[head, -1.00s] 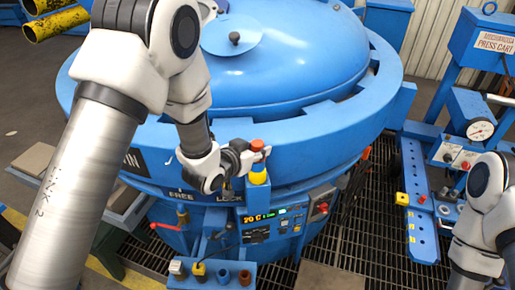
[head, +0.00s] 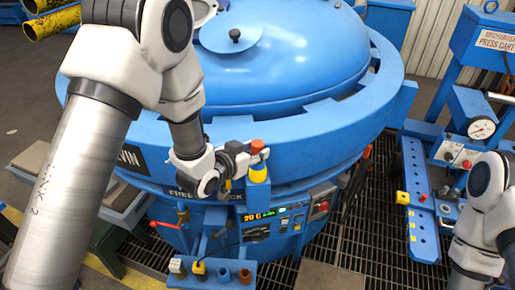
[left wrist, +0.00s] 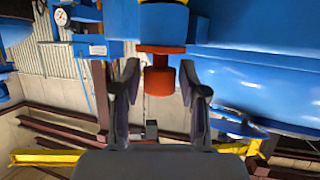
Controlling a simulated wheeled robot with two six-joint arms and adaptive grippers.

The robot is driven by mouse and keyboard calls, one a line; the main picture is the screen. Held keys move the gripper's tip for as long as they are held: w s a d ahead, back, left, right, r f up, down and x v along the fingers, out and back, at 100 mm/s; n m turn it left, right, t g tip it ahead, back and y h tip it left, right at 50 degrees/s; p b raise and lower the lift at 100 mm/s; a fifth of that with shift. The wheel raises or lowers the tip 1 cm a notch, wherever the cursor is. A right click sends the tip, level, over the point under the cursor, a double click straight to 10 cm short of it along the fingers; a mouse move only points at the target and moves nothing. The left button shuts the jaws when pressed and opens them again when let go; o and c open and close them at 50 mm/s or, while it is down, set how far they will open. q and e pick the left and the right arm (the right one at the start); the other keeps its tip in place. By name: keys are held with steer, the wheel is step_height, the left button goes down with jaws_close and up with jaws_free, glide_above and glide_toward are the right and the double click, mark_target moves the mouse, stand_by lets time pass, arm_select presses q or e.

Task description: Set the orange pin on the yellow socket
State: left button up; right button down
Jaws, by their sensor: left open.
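The orange pin (head: 257,146) stands upright on top of the yellow socket (head: 258,173) at the front rim of the blue furnace. In the left wrist view the pin (left wrist: 159,78) hangs below the socket (left wrist: 163,22), since that picture is upside down. Its wide collar looks to rest against the socket. My left gripper (head: 245,155) is open beside the pin, on its left. In the left wrist view its two fingers stand on either side of the pin with gaps, not closed on it. My right gripper is out of view.
The domed blue furnace lid (head: 285,60) fills the middle. Below the socket are a control panel (head: 275,225) and a small blue shelf (head: 212,275) with several fittings. A blue press cart (head: 420,200) with a gauge stands at right. Floor grating (head: 355,230) lies between.

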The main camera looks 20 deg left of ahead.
arm_select(q)
steer(key=p+v, duration=0.2)
steer(key=v, duration=0.7)
steer(key=shift+s, duration=0.1)
stand_by(0.5)
steer(key=s+f+g+y+b, duration=0.1)
steer(key=s+f+g+b, duration=0.2)
steer(key=f, duration=0.7)
steer(key=s+a+f+n+g+b, duration=0.1)
steer(key=s+f+g+b, duration=0.15)
steer(key=s+f, duration=0.6)
steer(key=s+f+g+y+b, duration=0.15)
steer(key=f+b, duration=0.25)
steer(key=f, duration=0.9)
steer(key=s+a+f+n+g+y, duration=0.1)
steer(key=s+f+g, duration=0.5)
steer(key=s, duration=0.6)
steer(key=shift+s+a+f+n+b, duration=0.3)
steer(key=shift+a+f+n, duration=0.2)
steer(key=shift+a+n, duration=0.55)
